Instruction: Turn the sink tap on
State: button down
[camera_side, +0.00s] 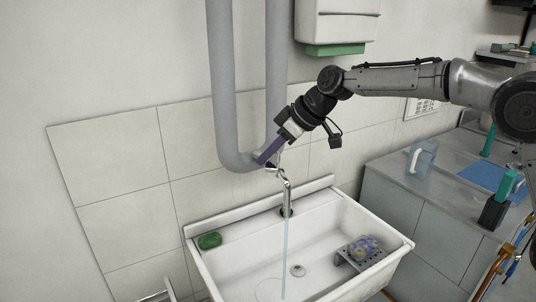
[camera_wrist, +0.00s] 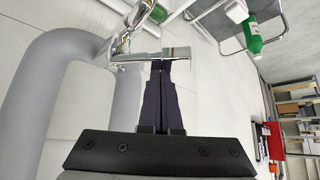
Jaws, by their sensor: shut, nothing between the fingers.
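The chrome sink tap (camera_side: 287,192) stands at the back rim of the white sink (camera_side: 330,217). A thin blue stream of water (camera_side: 285,250) runs down from its spout into the basin. My gripper (camera_side: 264,160) is shut and empty, with its dark fingers angled down to the tap's top lever (camera_side: 273,170). In the wrist view, the fingertips (camera_wrist: 161,65) are at the shiny lever (camera_wrist: 150,56), which covers their very ends. I cannot tell whether they touch it. The tap body (camera_wrist: 130,26) rises behind the lever there.
A thick grey U-shaped pipe (camera_side: 225,90) runs down the wall close beside my gripper. A clear jug (camera_side: 424,157) is on the right counter.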

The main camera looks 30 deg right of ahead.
jog(key=shift+w, duration=0.6)
notch_tip(320, 180, up, 7)
send_over(273, 165)
jog(key=w, duration=0.2)
jog(key=shift+d+r, duration=0.2)
jog(key=shift+d, duration=0.2)
jog(key=shift+s+d+r, duration=0.1)
jog(key=shift+d+r, duration=0.05)
jog(key=shift+r, duration=0.1)
jog(key=s+f+m, duration=0.1)
jog(key=a+m+g, duration=0.1)
jog(key=m, duration=0.1)
jog(key=shift+s+f+y, duration=0.3)
jog(key=shift+s+f, duration=0.05)
jog(key=shift+s, duration=0.05)
jog(key=s+d+m+y, duration=0.2)
jog(key=s+d+m, duration=0.7)
jog(key=d+m, duration=0.3)
jog(key=w+a+f, duration=0.6)
jog(key=w+a, duration=0.1)
jog(key=a, duration=0.1)
jog(key=shift+w+a+f+t, duration=0.15)
jog(key=shift+a+f+t, duration=0.05)
jog(key=shift+t, duration=0.1)
